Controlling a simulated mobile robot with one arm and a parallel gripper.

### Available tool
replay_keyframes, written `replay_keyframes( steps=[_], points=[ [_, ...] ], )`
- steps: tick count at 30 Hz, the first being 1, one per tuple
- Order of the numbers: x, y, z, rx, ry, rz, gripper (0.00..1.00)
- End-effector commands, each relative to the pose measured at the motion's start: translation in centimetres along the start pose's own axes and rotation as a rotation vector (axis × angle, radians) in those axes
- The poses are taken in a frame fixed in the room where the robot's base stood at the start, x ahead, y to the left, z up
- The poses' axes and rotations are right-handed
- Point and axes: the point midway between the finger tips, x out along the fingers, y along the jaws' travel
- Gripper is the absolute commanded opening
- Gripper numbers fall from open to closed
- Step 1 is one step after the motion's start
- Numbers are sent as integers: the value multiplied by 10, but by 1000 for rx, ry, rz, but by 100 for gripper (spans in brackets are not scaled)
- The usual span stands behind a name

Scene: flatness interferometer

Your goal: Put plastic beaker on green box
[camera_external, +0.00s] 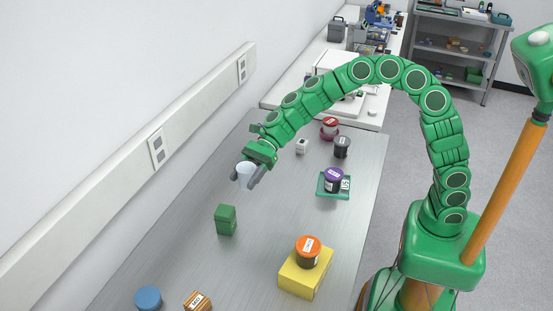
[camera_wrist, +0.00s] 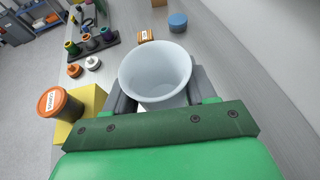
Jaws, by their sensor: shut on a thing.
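The plastic beaker (camera_external: 246,169) is white, and my gripper (camera_external: 244,179) is shut on it above the metal table. In the wrist view the beaker (camera_wrist: 156,72) sits between the two grey fingers, its open mouth facing the camera. The green box (camera_external: 226,220) stands upright on the table, nearer the external camera than the gripper and slightly left of it. The beaker is apart from the box. I cannot make out the green box in the wrist view.
A yellow box (camera_external: 305,275) bears an orange-lidded jar (camera_external: 308,252). A purple-topped jar (camera_external: 334,180) stands on a green tray (camera_external: 346,194). A blue round thing (camera_external: 148,298) and a brown labelled block (camera_external: 197,302) are at the near end. Table around the green box is clear.

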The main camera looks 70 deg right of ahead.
Motion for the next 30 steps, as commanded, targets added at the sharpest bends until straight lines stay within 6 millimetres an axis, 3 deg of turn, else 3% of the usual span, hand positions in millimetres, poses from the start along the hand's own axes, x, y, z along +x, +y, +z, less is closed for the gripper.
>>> replay_keyframes(
  steps=[7, 18, 30],
  points=[
    [22, -24, -6, -2, 3, -1, 28],
    [54, -49, -35, -1, 2, -2, 28],
    [68, -60, -47, 0, 0, -1, 28]
  ],
)
